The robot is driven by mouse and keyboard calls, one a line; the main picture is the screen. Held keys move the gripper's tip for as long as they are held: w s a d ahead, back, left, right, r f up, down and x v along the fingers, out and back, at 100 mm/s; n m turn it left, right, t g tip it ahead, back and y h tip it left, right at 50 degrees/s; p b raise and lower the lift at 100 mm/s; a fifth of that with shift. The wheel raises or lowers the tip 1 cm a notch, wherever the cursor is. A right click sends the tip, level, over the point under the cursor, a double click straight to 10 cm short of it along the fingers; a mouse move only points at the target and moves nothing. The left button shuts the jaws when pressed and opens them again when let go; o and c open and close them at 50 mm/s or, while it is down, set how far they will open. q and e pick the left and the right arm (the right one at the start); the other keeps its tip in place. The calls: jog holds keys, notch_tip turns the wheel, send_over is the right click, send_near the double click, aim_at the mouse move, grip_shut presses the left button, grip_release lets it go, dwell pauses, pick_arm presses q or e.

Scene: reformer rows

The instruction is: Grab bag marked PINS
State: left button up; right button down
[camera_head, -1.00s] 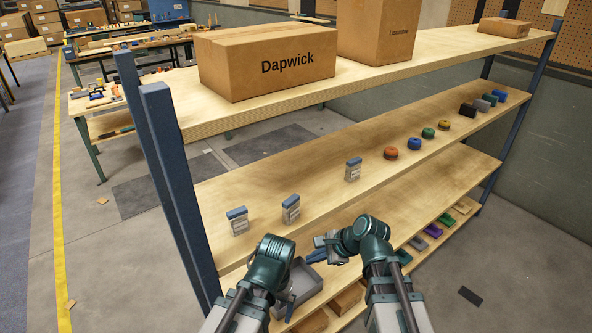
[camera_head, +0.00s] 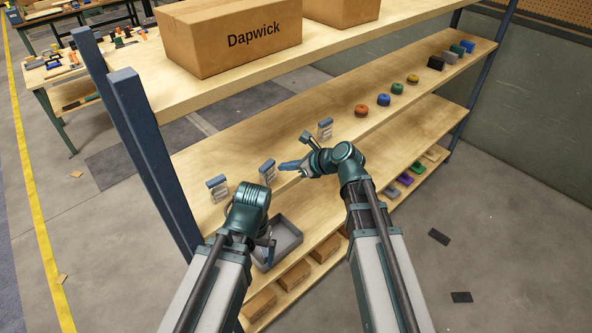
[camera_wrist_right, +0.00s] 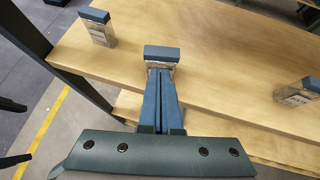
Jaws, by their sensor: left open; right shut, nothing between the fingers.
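Three small clear bags with blue tops stand on the middle shelf: a left bag (camera_head: 217,190), a middle bag (camera_head: 267,171) and a right bag (camera_head: 325,129). Their labels are too small to read, so I cannot tell which says PINS. My right gripper (camera_head: 284,166) is shut and empty, its blue fingertips just in front of the middle bag. In the right wrist view the closed fingers (camera_wrist_right: 160,76) overlap the front of the middle bag (camera_wrist_right: 162,53); I cannot tell whether they touch. My left gripper (camera_head: 270,243) is lower, by the grey tray, and open; its fingers are partly hidden.
The grey tray (camera_head: 286,238) and several brown boxes (camera_head: 294,275) sit on the bottom shelf. Coloured round items (camera_head: 384,100) stand farther right on the middle shelf. The top shelf (camera_head: 200,92) holds large cartons. A blue post (camera_head: 150,160) stands at the left end.

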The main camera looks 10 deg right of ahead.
aim_at(269, 168)
jog(key=w+a, duration=0.4)
jog(key=a, duration=0.1)
jog(key=shift+w, duration=0.15)
jog(key=shift+s+d+f+b, duration=0.15)
jog(key=shift+s+f+b, duration=0.05)
jog(key=shift+f+b, duration=0.2)
jog(key=shift+s+d+f+b, duration=0.1)
jog(key=shift+s+f+b, duration=0.05)
jog(key=shift+f+b, duration=0.25)
jog(key=shift+s, duration=0.1)
jog(key=shift+s+d, duration=1.05)
jog(key=shift+d, duration=0.2)
